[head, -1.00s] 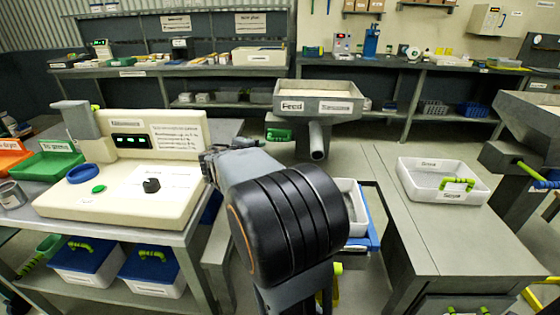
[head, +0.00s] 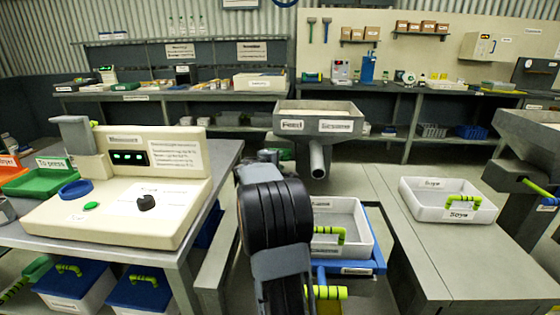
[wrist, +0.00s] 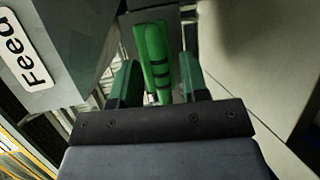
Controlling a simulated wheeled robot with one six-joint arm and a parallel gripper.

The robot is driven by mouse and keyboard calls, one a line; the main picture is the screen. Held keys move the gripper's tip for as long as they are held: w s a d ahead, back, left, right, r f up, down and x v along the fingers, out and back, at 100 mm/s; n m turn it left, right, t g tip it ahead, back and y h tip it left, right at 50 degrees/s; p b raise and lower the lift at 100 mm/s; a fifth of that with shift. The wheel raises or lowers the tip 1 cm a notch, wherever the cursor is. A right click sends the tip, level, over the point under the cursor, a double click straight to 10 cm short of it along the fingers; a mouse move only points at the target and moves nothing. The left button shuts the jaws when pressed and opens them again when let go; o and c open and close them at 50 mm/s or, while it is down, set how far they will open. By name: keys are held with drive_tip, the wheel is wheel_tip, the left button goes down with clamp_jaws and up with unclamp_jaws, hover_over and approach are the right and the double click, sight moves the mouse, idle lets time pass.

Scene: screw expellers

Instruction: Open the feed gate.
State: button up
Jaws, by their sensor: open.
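The feed hopper (head: 318,119) is a grey tray with a "Feed" label and a round spout below it, in the middle of the head view. The "Feed" label also shows at the left of the wrist view (wrist: 27,52). The green gate handle (wrist: 155,48) has dark bands and lies lengthwise between the two fingers of my gripper (wrist: 159,64). The fingers are apart on either side of it, and I see no clear grip. In the head view my arm hides the handle, and my gripper (head: 268,156) is mostly hidden beside the hopper's lower left.
A cream control unit (head: 120,195) stands on the left bench. A white bin with a green handle (head: 340,218) is below and right of the spout. Another white tray (head: 448,200) sits on the right table (head: 440,262). Shelves line the back wall.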

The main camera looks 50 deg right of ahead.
drive_tip(key=shift+x, duration=0.8)
drive_tip(key=shift+c, duration=0.4)
clamp_jaws()
